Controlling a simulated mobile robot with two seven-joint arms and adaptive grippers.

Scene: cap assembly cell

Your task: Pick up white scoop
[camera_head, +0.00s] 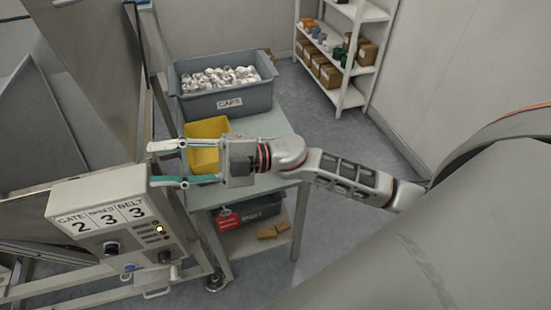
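My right gripper (153,164) reaches in from the right with its two fingers spread wide apart, pointing left. Its fingers pass over the yellow bin (209,128) on the table, and the tips lie beyond the bin's left side, above the control box. A pale, whitish piece shows at the tip of the upper finger; I cannot tell whether it is part of the finger or something else. I cannot make out a white scoop for certain. The gripper hides part of the yellow bin. My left gripper is out of view.
A grey bin labelled CAPS (196,106), full of white caps, stands at the table's back. The control box (95,190) with dials is close by at left. A lower shelf holds a dark bin. A white rack (349,97) stands at the back right.

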